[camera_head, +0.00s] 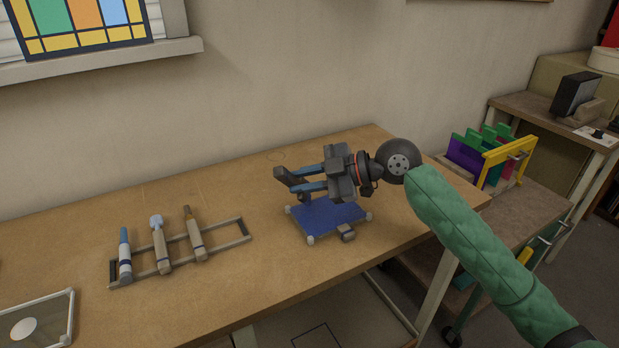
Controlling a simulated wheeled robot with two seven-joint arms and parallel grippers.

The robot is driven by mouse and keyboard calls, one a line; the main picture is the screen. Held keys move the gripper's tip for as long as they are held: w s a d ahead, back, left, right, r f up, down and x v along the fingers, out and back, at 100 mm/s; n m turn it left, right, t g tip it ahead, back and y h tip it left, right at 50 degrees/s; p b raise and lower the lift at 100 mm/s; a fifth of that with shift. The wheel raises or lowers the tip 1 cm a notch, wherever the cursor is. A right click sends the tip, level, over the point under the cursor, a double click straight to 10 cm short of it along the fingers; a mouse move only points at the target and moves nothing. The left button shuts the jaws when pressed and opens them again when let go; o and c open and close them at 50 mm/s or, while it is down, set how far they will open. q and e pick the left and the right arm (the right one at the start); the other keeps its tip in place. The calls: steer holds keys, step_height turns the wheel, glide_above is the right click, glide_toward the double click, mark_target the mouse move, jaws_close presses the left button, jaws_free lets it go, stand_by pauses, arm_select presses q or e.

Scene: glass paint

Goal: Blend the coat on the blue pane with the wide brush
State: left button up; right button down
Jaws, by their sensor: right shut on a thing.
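The blue pane (335,220) lies flat near the table's right end, with small light supports at its corners. My right gripper (289,178) is above the pane's back left part, its blue fingers pointing left. It is shut on a dark, slanted thing that looks like the wide brush (284,174). The gripper hides part of it, and I cannot tell whether its lower end touches the pane. No separate coat can be made out on the pane. My left gripper is not in view.
A rack (235,239) at the left holds three upright-leaning tools. A framed plate (36,325) with a white patch is at the front left. A small grey block (347,232) sits at the pane's front edge. A cart with coloured panes (467,157) stands right of the table.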

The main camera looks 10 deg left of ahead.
mark_target(288, 185)
steer(key=shift+s+a, duration=0.15)
steer(key=shift+s+a, duration=0.45)
steer(key=shift+a, duration=0.15)
steer(key=shift+s+a, duration=0.4)
steer(key=shift+a, duration=0.2)
steer(key=shift+r, duration=0.1)
steer(key=shift+r+p, duration=1.4)
steer(key=shift+r, duration=1.05)
